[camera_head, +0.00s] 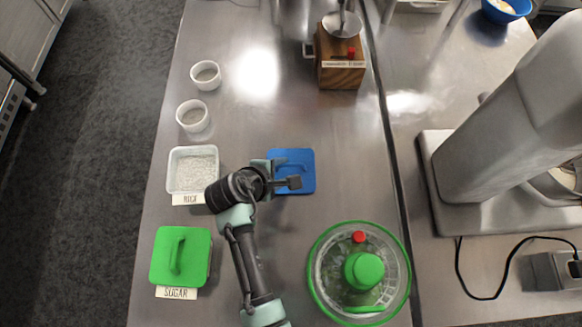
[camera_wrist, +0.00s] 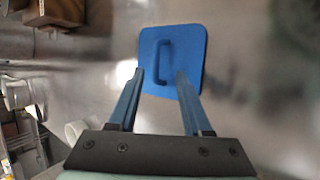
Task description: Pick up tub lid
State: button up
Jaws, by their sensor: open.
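The tub lid is a blue square lid (camera_head: 306,184) with a raised handle, lying flat on the metal counter beside the open rice tub (camera_head: 193,171). In the wrist view the lid (camera_wrist: 189,40) lies ahead, with its handle (camera_wrist: 162,62) near the fingertips. My gripper (camera_head: 284,174) is over the left part of the lid in the head view. In the wrist view my gripper (camera_wrist: 160,75) is open, its two blue fingers on either side of the handle's near end. Whether the fingers reach down to the handle's height cannot be told. My gripper hides part of the lid.
A green-lidded sugar tub (camera_head: 160,258) stands at the front left. Two small white bowls (camera_head: 205,75) stand behind the rice tub. A green-rimmed spinner bowl (camera_head: 314,279) is at the front right. A wooden grinder (camera_head: 340,75) is at the back. The counter between is clear.

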aim_at(290, 165)
jog(key=shift+w+p+x, duration=0.15)
jog(key=shift+p+x, duration=0.1)
jog(key=shift+x, duration=1.1)
jog(key=shift+w+p+x, duration=0.15)
jog(key=shift+p+x, duration=0.1)
jog(key=shift+x, duration=1.1)
jog(key=shift+r, duration=0.2)
grip_shut()
